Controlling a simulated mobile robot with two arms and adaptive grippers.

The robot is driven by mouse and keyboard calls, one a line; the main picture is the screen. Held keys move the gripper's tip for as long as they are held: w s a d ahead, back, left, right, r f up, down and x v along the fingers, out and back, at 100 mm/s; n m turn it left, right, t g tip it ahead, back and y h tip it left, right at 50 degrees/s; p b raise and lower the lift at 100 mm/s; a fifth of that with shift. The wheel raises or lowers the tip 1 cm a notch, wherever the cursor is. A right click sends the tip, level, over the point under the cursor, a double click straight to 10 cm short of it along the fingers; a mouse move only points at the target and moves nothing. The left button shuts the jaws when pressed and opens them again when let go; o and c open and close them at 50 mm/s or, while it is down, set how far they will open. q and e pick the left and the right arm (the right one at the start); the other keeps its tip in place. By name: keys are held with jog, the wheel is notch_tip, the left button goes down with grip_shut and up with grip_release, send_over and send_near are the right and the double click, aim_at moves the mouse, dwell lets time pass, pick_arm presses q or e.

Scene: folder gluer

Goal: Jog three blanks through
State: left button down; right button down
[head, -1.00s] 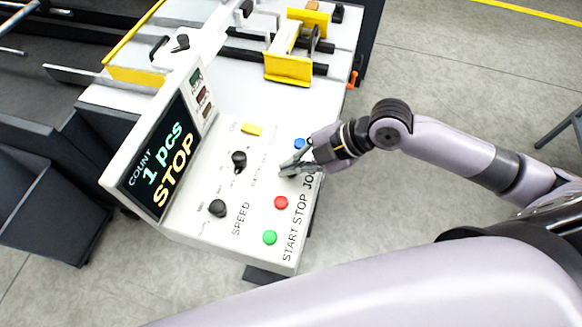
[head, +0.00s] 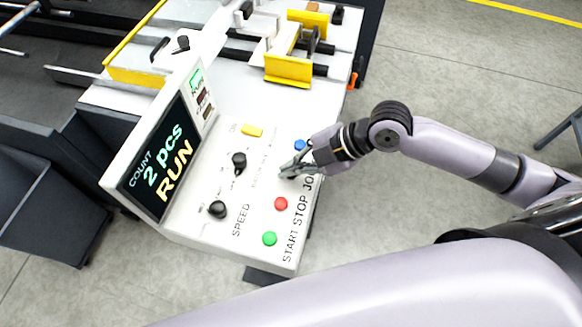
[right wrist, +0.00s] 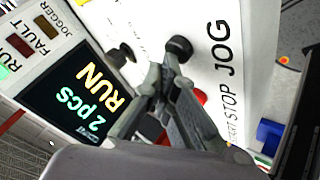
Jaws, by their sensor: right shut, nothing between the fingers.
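The control panel (head: 255,205) has a tilted display (head: 160,160) reading COUNT 2 pcs RUN, with a green lamp (head: 196,80) lit above it. My right gripper (head: 285,173) is shut and empty, its fingertips at the panel beside the JOG label. In the right wrist view, a black round control (right wrist: 178,48) lies just beyond the fingertips (right wrist: 165,65), beside JOG; whether they touch it I cannot tell. A red button (head: 281,203) and green button (head: 269,238) sit nearer; a blue button (head: 299,145) sits farther along. My left gripper is not in view.
Black knobs (head: 239,159) and a yellow control (head: 252,130) are on the panel left of the gripper. The machine bed with yellow guides (head: 288,68) lies behind. Open grey floor (head: 450,90) is to the right.

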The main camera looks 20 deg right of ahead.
jog(key=shift+r+p, duration=0.35)
jog(key=shift+r, duration=0.3)
jog(key=shift+r, duration=0.15)
notch_tip(320, 180, up, 5)
jog(key=p, duration=0.4)
jog(key=shift+p, duration=0.35)
dwell(1.3)
